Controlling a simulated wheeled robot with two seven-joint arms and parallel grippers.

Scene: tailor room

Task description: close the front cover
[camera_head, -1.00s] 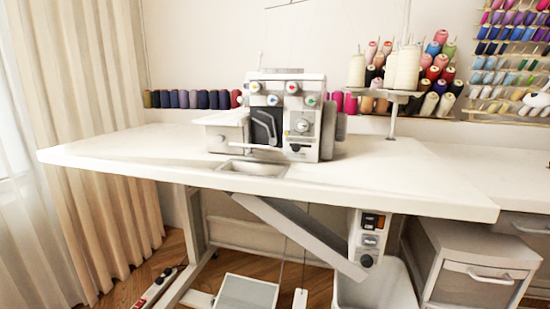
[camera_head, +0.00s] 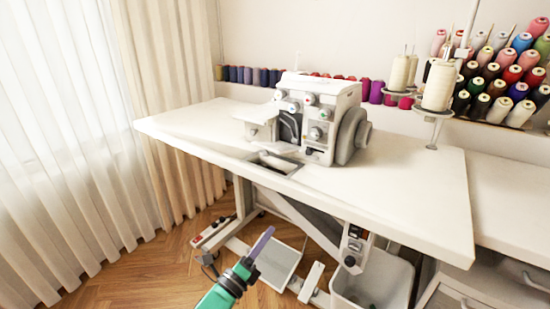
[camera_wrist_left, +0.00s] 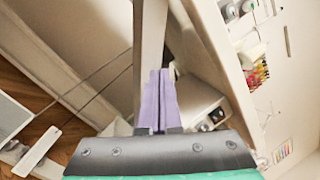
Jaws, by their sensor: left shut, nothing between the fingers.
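The white overlock machine (camera_head: 318,95) stands on the table and has several coloured dials along its upper front. A dark recess (camera_head: 289,127) shows in its lower front, on the left. I cannot make out the front cover as a separate part, or whether it is open. My left gripper (camera_head: 265,238), with purple fingers and a green arm, is in front of the table and lower than its top, well apart from the machine. In the left wrist view its fingers (camera_wrist_left: 160,98) are shut together with nothing between them. My right gripper is not in view.
The white table (camera_head: 415,185) has a front edge between my left gripper and the machine. A thread stand with cones (camera_head: 440,85) is right of the machine. Below are a pedal (camera_head: 278,262), a slanted bar and a white bin (camera_head: 372,285). Curtains hang at left.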

